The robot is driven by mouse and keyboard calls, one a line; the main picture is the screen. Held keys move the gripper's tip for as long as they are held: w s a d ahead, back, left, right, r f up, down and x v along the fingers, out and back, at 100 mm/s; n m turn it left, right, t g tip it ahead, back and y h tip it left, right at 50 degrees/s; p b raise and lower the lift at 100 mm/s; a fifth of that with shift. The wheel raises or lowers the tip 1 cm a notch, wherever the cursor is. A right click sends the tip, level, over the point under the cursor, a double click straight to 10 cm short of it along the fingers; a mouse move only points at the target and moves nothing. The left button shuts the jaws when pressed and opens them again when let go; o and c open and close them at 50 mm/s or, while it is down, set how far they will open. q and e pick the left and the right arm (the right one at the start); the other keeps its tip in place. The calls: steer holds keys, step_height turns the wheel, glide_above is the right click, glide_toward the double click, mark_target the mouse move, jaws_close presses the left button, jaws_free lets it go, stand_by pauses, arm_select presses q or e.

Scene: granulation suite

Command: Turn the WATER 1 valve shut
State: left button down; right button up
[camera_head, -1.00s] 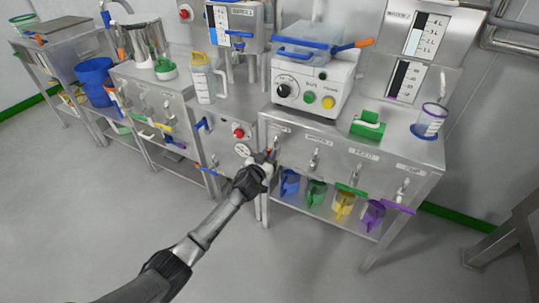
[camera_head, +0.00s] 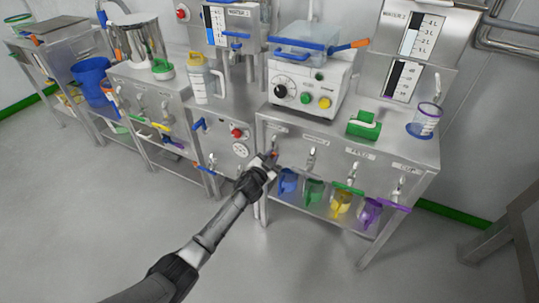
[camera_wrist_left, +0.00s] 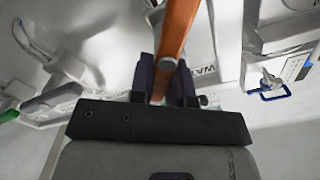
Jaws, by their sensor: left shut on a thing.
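My left gripper (camera_head: 268,160) is at the front left corner of the right-hand steel bench, by the leftmost valve there. In the left wrist view, its two dark fingers (camera_wrist_left: 164,80) are shut on an orange lever handle (camera_wrist_left: 179,28), one on each side. A label beside the handle begins "WA"; the rest is hidden, so I cannot read the number. In the head view only a small orange bit of the handle (camera_head: 274,153) shows past my fingers. The valve body is mostly hidden by my gripper. My right gripper is not in view.
Other valves line the bench front, with green (camera_head: 348,188) and purple (camera_head: 394,205) handles. Blue, green, yellow (camera_head: 341,203) and purple (camera_head: 370,212) jugs stand on the shelf below. A red button (camera_head: 237,132) is on the panel to the left. The floor in front is clear.

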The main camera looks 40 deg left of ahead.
arm_select(q)
steer(key=m, duration=0.3)
steer(key=f+m+b, duration=0.1)
steer(key=m, duration=0.3)
steer(key=d+f+m, duration=0.1)
steer(key=m, duration=0.3)
steer(key=shift+w+f+b, duration=0.15)
steer(key=shift+b, duration=0.15)
steer(key=shift+d, duration=0.1)
stand_by(0.3)
steer(key=c, duration=1.1)
jaws_free()
steer(key=shift+s+d+p, duration=0.45)
steer(key=shift+s+p, duration=0.4)
steer(key=shift+s, duration=1.45)
steer(key=shift+s+d+p, duration=0.45)
steer(key=shift+s+p, duration=0.35)
steer(key=shift+s, duration=1.45)
steer(key=shift+s+d+p, duration=0.45)
steer(key=shift+s+p, duration=0.4)
steer(key=shift+s, duration=1.45)
